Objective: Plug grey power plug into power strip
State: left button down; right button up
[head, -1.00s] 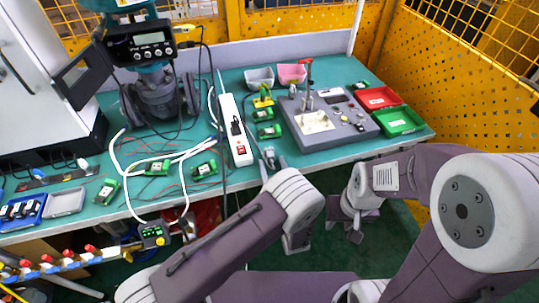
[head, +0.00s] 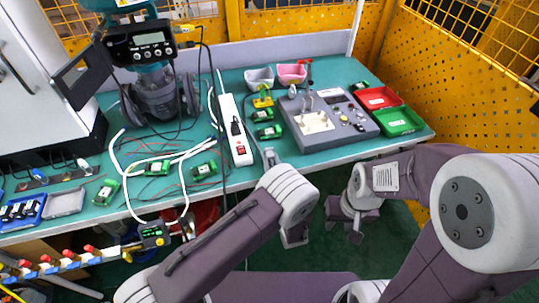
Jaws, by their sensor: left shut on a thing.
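The white power strip (head: 237,132) lies lengthwise on the green bench, with a black plug or socket area in its middle and a red switch near its front end. My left gripper (head: 270,156) is at the bench's front edge, just right of the strip's front end and apart from it. Its fingers are together on something small; my own arm hides most of the gripper. I cannot make out the grey power plug, which may be hidden there. My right gripper (head: 346,224) hangs in front of the bench, below its edge, with its fingers apart and empty.
A grey test fixture (head: 330,118) stands right of the strip, with red (head: 377,97) and green (head: 398,121) trays beyond. Small green boards (head: 269,132) lie between strip and fixture. White cables (head: 135,170) and a valve (head: 158,95) are on the left.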

pick_arm(q)
jog(key=s+d+r+p, duration=0.1)
jog(key=s+r+p, duration=0.2)
jog(key=s, duration=0.2)
jog(key=shift+s+d+r+p, duration=0.15)
jog(key=shift+d+r+p, duration=0.1)
jog(key=shift+r+p, duration=0.1)
dwell(0.8)
jog(key=shift+a+f, duration=0.1)
